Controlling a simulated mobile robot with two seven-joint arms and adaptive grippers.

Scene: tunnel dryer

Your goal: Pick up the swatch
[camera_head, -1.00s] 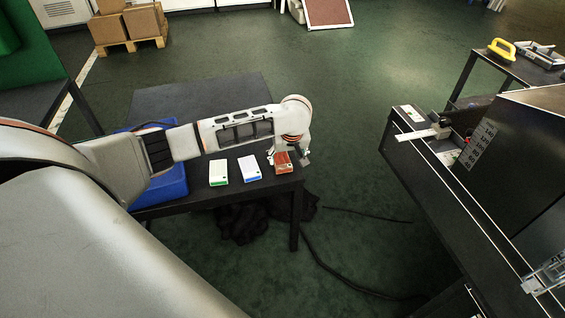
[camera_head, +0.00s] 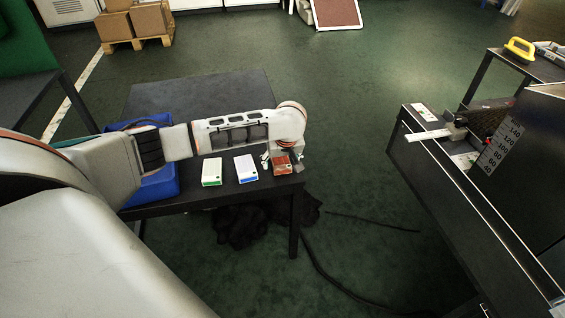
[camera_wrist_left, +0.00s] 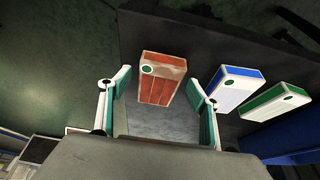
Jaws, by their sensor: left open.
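Three swatch blocks lie in a row at the front edge of a dark table (camera_head: 200,97). One is reddish-brown (camera_head: 281,168), one is white with a blue edge (camera_head: 246,169), and one is white with a green edge (camera_head: 211,172). My left gripper (camera_head: 282,156) is at the reddish-brown swatch. In the left wrist view, the open left gripper (camera_wrist_left: 158,78) has one finger on each side of the reddish-brown swatch (camera_wrist_left: 160,82), with gaps visible. The blue-edged swatch (camera_wrist_left: 232,88) and green-edged swatch (camera_wrist_left: 275,101) lie to the right there. My right gripper is out of view.
A blue bin (camera_head: 150,188) stands at the table's left, partly behind my arm. A dark machine (camera_head: 470,215) with a scale fills the right side. Dark cloth (camera_head: 240,228) and a cable (camera_head: 325,285) lie on the floor. Open floor separates table and machine.

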